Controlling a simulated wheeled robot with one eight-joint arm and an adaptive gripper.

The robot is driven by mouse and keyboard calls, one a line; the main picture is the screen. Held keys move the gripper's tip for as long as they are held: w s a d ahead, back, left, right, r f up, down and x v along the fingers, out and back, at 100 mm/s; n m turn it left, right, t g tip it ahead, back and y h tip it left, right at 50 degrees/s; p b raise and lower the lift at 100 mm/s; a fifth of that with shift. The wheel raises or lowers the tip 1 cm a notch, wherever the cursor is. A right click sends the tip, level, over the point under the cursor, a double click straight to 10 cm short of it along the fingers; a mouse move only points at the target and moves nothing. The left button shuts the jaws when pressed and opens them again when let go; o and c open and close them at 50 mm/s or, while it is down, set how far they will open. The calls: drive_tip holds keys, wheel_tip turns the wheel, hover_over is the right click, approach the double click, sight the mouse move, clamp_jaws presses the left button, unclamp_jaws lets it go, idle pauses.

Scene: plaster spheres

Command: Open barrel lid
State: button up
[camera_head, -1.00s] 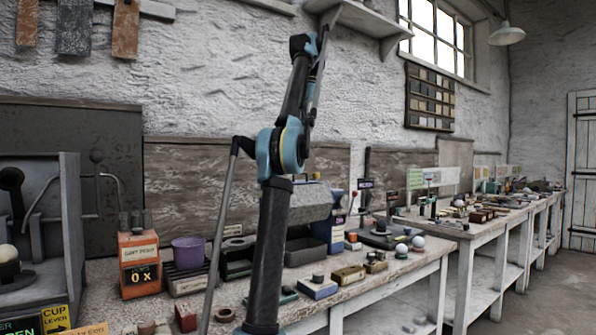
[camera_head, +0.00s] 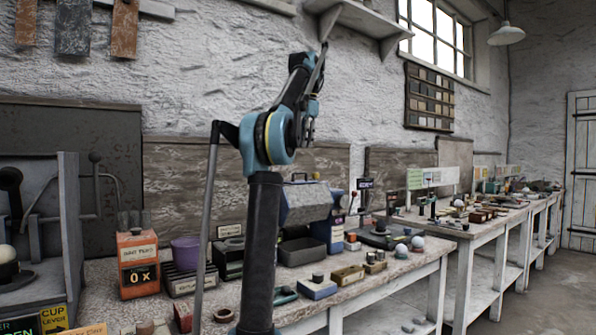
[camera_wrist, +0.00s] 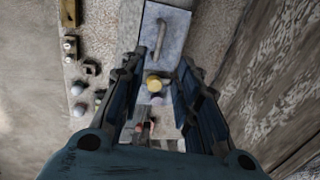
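A grey, faceted metal barrel (camera_head: 308,203) stands on the bench behind my arm, partly hidden by it. On its top shows a dark handle (camera_head: 300,177), apparently the lid's. The wrist view shows a flat grey-blue lid-like panel (camera_wrist: 168,28) with a bar handle (camera_wrist: 160,40), beyond my fingertips. My gripper (camera_head: 309,130) points down above the barrel, clear of it. In the wrist view my gripper (camera_wrist: 158,72) has its fingers spread with nothing between them. A yellow round knob (camera_wrist: 154,82) shows below, between the fingers.
A blue machine body (camera_head: 329,234) adjoins the barrel. An orange counter box (camera_head: 138,265), a purple cup (camera_head: 187,253) and a dark tray (camera_head: 301,250) stand on the bench. White spheres (camera_head: 417,242) sit to the right. A wall shelf (camera_head: 350,20) hangs above my arm.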

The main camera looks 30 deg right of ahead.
drive_tip(key=f, duration=0.3)
drive_tip(key=w+f, duration=0.1)
drive_tip(key=f, duration=0.3)
drive_tip(key=w+f, duration=0.1)
drive_tip(key=f, duration=0.3)
drive_tip(key=shift+w+a, duration=0.1)
drive_tip(key=shift+a, duration=0.05)
clamp_jaws()
